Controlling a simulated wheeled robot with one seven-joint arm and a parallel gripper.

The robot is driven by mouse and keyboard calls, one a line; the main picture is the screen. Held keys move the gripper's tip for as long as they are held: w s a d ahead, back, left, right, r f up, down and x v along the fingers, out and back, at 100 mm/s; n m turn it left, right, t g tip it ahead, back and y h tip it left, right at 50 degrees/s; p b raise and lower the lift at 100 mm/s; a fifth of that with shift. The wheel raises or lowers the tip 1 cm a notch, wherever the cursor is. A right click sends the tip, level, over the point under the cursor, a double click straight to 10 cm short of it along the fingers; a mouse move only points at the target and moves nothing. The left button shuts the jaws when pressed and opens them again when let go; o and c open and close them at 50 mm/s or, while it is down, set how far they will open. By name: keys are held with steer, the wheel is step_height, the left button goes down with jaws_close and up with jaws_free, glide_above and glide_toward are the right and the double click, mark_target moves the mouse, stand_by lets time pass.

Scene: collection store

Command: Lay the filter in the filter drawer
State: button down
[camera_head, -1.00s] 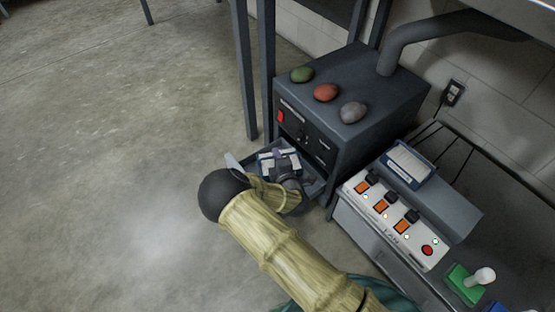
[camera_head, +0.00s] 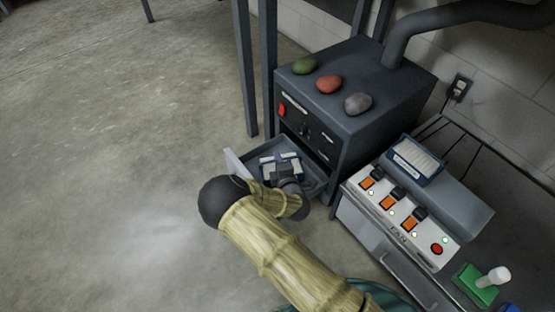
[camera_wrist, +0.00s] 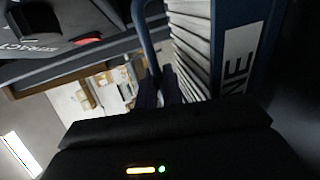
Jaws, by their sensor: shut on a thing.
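My gripper (camera_head: 283,169) is at the open filter drawer (camera_head: 313,191), low on the front of a dark grey cabinet. It is shut on a filter (camera_head: 267,160), whose pale and blue parts show around the fingers; my gripper hides much of it. In the wrist view, the fingers (camera_wrist: 158,90) pinch the blue frame of the filter (camera_wrist: 232,50), with white pleats and a label ending in "NE" beside them. The filter is in or just above the drawer; I cannot tell whether it touches the bottom.
The dark cabinet (camera_head: 345,125) carries green, red and grey stones on top. A second blue-framed pleated filter (camera_head: 413,163) rests on the grey unit behind the switch panel (camera_head: 400,222). Open floor lies left.

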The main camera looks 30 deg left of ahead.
steer(key=shift+f+b, duration=0.5)
steer(key=shift+f, duration=0.35)
steer(key=shift+f+b, duration=0.3)
steer(key=shift+f, duration=0.2)
steer(key=c, duration=1.5)
jaws_free()
steer(key=shift+o, duration=0.2)
